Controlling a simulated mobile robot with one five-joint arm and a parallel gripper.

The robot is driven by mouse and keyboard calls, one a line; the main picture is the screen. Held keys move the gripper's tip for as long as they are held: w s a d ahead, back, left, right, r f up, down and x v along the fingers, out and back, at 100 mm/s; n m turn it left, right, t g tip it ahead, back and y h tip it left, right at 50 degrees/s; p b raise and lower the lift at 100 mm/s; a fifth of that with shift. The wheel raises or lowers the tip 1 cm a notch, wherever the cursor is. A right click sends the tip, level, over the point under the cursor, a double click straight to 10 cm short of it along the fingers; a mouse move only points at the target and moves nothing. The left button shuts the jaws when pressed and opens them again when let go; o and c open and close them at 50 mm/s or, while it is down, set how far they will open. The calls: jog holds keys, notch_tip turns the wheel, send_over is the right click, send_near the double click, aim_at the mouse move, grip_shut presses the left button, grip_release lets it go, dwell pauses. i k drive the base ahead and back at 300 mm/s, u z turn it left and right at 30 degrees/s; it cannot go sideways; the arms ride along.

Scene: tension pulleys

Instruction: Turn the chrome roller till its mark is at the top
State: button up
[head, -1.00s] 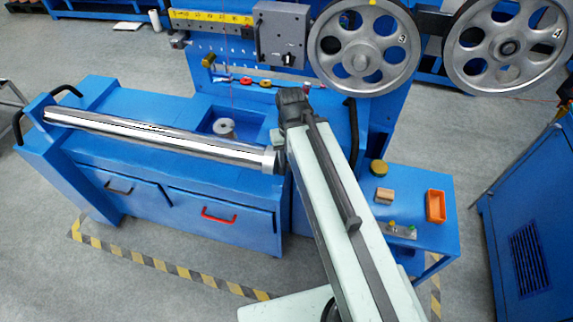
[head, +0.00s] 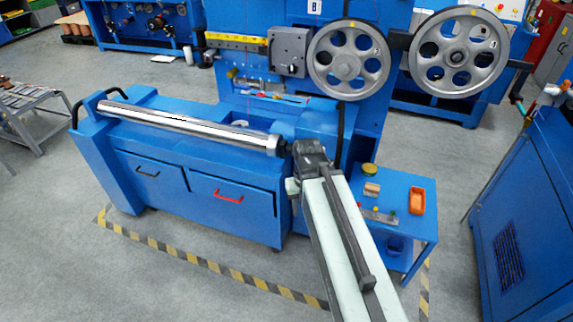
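The chrome roller (head: 190,124) lies level along the top of the blue machine (head: 165,155), held between its left post and the housing at right. It is long and shiny, with a dark line along its upper side; I cannot tell whether that is the mark or a reflection. Its right end has a light collar and a dark shaft. My gripper (head: 296,165) is at the end of my pale arm, close to that right end. My wrist hides its fingers, so I cannot tell if it is open or touching the roller.
Two spoked wheels (head: 348,60) (head: 459,52) stand behind at right. A blue cabinet (head: 530,200) stands at far right. The floor in front is clear, with striped tape.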

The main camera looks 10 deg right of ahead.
aim_at(265, 142)
jog(key=u, duration=0.05)
jog(key=k, duration=0.65)
jog(key=u, duration=0.25)
jog(key=i, duration=0.6)
jog(key=u, duration=0.7)
jog(key=i, duration=0.65)
jog(key=u, duration=0.35)
jog(key=k, duration=0.8)
jog(key=u, duration=0.2)
jog(key=i, duration=0.8)
jog(key=z, duration=0.1)
